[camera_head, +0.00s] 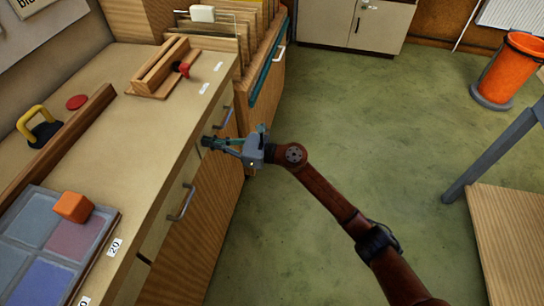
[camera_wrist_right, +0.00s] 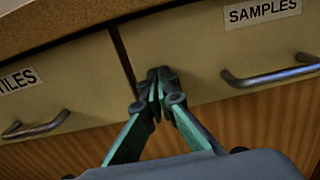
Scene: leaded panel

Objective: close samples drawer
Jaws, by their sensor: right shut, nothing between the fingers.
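The samples drawer (camera_wrist_right: 190,45) has a pale front with a SAMPLES label (camera_wrist_right: 262,12) and a dark bar handle (camera_wrist_right: 270,75) at the right of the right wrist view. In the head view its handle (camera_head: 224,118) is on the bench front, just beyond my right gripper. The front looks about flush with the bench; I cannot tell if a small gap is left. My right gripper (camera_head: 208,143) is shut and empty, its tips (camera_wrist_right: 158,82) at the drawer front near its left edge, left of the handle. Contact cannot be told. My left gripper is out of view.
The tiles drawer (camera_wrist_right: 70,85), with its own handle (camera_wrist_right: 38,125), is left of a dark seam. The bench top (camera_head: 150,130) holds a wooden rack (camera_head: 165,65), an orange block (camera_head: 72,206) and a yellow-handled tool (camera_head: 38,125).

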